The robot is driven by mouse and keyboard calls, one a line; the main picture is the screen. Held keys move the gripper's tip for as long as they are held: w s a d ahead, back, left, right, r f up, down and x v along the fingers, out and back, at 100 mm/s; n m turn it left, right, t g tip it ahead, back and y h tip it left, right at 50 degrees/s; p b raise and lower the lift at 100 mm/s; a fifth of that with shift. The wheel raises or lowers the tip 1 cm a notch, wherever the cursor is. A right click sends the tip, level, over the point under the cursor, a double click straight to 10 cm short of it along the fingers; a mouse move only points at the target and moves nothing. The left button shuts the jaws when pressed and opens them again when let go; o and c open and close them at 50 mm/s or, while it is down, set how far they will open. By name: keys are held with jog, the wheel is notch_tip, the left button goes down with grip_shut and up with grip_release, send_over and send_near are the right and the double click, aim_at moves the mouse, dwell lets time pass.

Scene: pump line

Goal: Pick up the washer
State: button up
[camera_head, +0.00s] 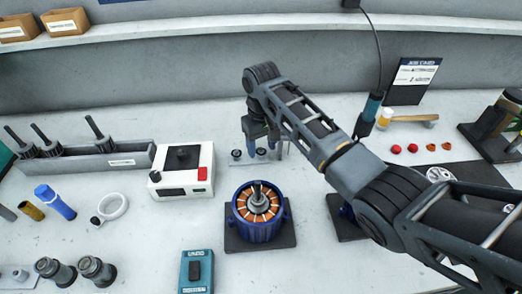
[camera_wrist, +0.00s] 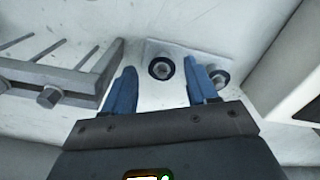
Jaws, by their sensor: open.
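Two dark washer-like rings with pale metal centres sit on a small light plate (camera_wrist: 190,50). One washer (camera_wrist: 161,68) shows between the fingertips in the wrist view; it also shows in the head view (camera_head: 262,152). The other ring (camera_wrist: 219,76) lies beside the right finger, partly hidden by it; in the head view it is the left one (camera_head: 236,154). My gripper (camera_wrist: 161,78) is open, its blue fingers on either side of the first washer with gaps. Nothing is held. I cannot tell how high the fingertips are above the plate.
A grey pronged rack (camera_wrist: 50,80) stands close to the left finger in the wrist view. A white box with a red button (camera_head: 182,170) stands left of the plate in the head view. A blue motor with copper windings (camera_head: 257,212) stands in front.

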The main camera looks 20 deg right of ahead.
jog(key=c, duration=0.9)
jog(key=shift+o, duration=0.2)
jog(key=shift+r, duration=0.1)
jog(key=shift+r, duration=0.55)
notch_tip(320, 180, up, 3)
jog(key=shift+f+b, duration=0.15)
jog(key=shift+b, duration=0.25)
jog(key=s+r+p, duration=0.4)
jog(key=s+r, duration=0.3)
jog(key=s, duration=0.4)
jog(key=shift+s+d+r+p, duration=0.25)
jog(key=shift+s+p, duration=0.05)
jog(key=shift+s, duration=0.05)
